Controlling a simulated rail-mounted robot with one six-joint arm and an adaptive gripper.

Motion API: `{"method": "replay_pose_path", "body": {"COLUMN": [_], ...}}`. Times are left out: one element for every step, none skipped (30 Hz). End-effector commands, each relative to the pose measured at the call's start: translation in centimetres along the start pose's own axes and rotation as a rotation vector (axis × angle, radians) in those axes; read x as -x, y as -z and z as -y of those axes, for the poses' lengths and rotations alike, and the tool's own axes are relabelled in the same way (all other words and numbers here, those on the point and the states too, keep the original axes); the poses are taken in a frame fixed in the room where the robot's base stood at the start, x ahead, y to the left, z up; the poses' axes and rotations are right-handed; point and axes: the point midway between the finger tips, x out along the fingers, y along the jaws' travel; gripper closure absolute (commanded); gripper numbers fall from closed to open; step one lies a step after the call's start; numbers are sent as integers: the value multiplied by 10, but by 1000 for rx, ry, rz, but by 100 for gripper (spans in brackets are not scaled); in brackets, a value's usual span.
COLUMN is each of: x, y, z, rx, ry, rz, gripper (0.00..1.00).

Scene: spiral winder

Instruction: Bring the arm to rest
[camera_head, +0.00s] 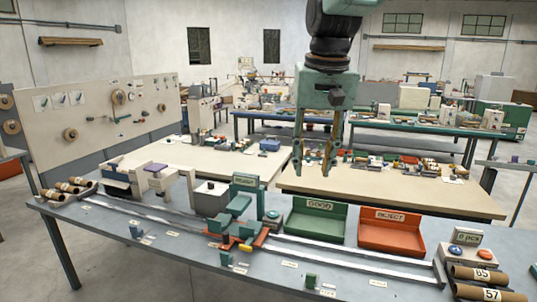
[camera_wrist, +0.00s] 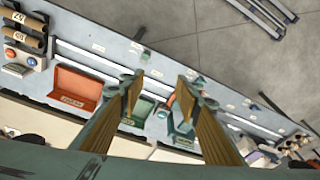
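My gripper (camera_head: 316,165) hangs from the arm at the upper middle of the head view, above the tables and the far side of the front bench. Its two long, tan-faced fingers point down and stand apart, with nothing between them. In the wrist view my gripper (camera_wrist: 158,95) also shows open, its fingers framing the bench below. The fingers hide part of the green bin in the wrist view.
The front bench (camera_head: 150,250) carries a rail with a green and orange carriage (camera_head: 238,222), a green GOOD bin (camera_head: 317,218), a red REJECT bin (camera_head: 392,232) and cardboard tubes (camera_head: 475,273) at right. A pegboard (camera_head: 100,120) stands at left. The air around the gripper looks clear.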

Motion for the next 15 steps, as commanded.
{"method": "replay_pose_path", "body": {"x": [5,6,9,11,13,15,17,18,21,22,24,26,27,28,30], "y": [-10,-15,-21,-26,-32,-38,-44,-49,-56,-61,-67,-73,-79,-84,-92], "z": [-5,-7,-10,-12,-14,-17,-19,-21,-24,-26,-28,-31,-33,-35,-37], "rx": [-1,-1,-1,-1,0,0,1,1,1,1,1,1,1,1,1], "ry": [0,0,-1,-1,-1,-1,-1,-2,-2,-2,-2,-3,-3,-3,-4], "rz": [-5,-6,-9,-12,-13,-16,-19,-21,-24,-26,-28,-31,-33,-34,-37], "gripper": [69,69,69,69,69,69,69,69,69,69,69,69,69,69,69]}}
